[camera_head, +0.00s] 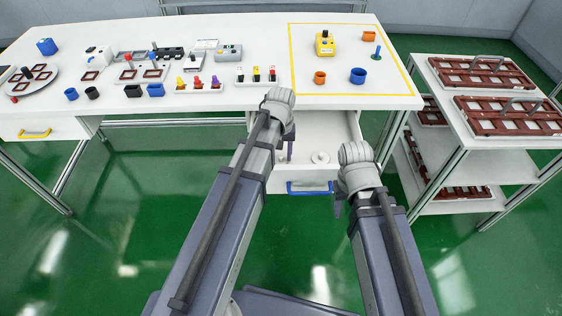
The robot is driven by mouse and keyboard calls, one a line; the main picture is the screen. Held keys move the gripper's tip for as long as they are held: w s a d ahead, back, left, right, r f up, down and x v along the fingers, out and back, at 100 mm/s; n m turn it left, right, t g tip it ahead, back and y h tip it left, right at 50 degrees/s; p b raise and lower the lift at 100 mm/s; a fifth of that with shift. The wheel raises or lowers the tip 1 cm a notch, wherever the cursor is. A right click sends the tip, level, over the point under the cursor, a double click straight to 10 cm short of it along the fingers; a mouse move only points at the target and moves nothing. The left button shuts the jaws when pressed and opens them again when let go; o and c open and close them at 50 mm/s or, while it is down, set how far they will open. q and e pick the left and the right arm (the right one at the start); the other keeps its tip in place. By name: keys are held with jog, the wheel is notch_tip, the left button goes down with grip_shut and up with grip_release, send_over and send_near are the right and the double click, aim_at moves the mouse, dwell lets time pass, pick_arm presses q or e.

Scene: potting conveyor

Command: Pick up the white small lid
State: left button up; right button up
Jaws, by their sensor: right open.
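A white small round lid (320,157) with a knob lies in the open white drawer (345,128) under the table. My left gripper (285,152) points down over the drawer's left part, left of the lid and apart from it. Its fingers are small and partly hidden by the wrist, so I cannot tell if they are open. My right gripper (338,207) is open in front of the drawer, below and right of the lid in the picture. Nothing shows in it.
The drawer front has a blue handle (309,188). The white table (222,100) above holds cups, small blocks, devices and a yellow-framed area. A shelf cart (428,72) with brown trays stands at the right. Green floor lies open in front.

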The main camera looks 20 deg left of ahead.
pick_arm(q)
grip_shut()
dwell(0.4)
jog(key=shift+r, duration=0.1)
